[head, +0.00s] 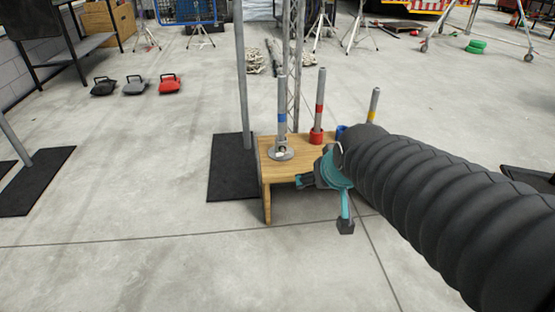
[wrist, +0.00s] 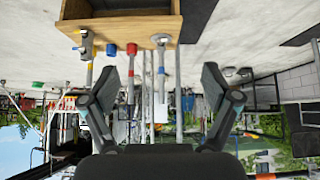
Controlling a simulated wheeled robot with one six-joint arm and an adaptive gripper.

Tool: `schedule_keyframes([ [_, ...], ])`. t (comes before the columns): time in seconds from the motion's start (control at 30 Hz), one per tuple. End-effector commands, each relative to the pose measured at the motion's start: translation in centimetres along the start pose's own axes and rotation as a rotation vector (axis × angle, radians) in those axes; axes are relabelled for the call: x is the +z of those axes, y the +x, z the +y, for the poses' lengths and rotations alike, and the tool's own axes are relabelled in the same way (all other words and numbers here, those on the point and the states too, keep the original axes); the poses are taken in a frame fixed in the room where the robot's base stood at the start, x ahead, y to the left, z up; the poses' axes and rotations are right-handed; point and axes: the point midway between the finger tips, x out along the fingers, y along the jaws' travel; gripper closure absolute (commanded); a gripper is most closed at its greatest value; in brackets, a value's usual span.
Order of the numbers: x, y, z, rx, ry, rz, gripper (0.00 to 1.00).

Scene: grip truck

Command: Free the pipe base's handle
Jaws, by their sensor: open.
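A grey pipe with a blue band (head: 282,115) stands upright on a round grey pipe base (head: 277,154) at the left of a wooden bench (head: 264,183). Small details at the pipe's foot are too small to tell, so I cannot make out a separate handle. In the wrist view, which is upside down, this pipe (wrist: 161,70) hangs from its base (wrist: 160,38), between my fingers in the picture. My gripper (head: 322,205) is open and empty, in front of the bench's right part and apart from the pipe. Its two fingers frame the wrist view (wrist: 160,78).
A red-banded pipe (head: 320,95) stands in a red cup (head: 316,136), and a yellow-banded pipe (head: 373,104) stands farther right, partly hidden by my arm. A blue cup (head: 341,130) is beside it. A grey post (head: 242,80) rises from a black mat (head: 228,178). Floor in front is clear.

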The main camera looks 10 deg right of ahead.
Motion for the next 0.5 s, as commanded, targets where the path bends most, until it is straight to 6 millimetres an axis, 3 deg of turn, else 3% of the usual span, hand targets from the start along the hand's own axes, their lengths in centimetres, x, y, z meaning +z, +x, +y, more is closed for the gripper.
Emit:
schedule_keyframes([
  [0.03, -1.2, 2.4, 0.0, 0.0, -0.006, 0.024, 0.12],
  [0.2, -6.0, 8.8, -0.1, 0.002, -0.024, 0.142, 0.12],
  [0.5, -11.8, 20.9, 0.1, 0.014, -0.05, 0.352, 0.12],
])
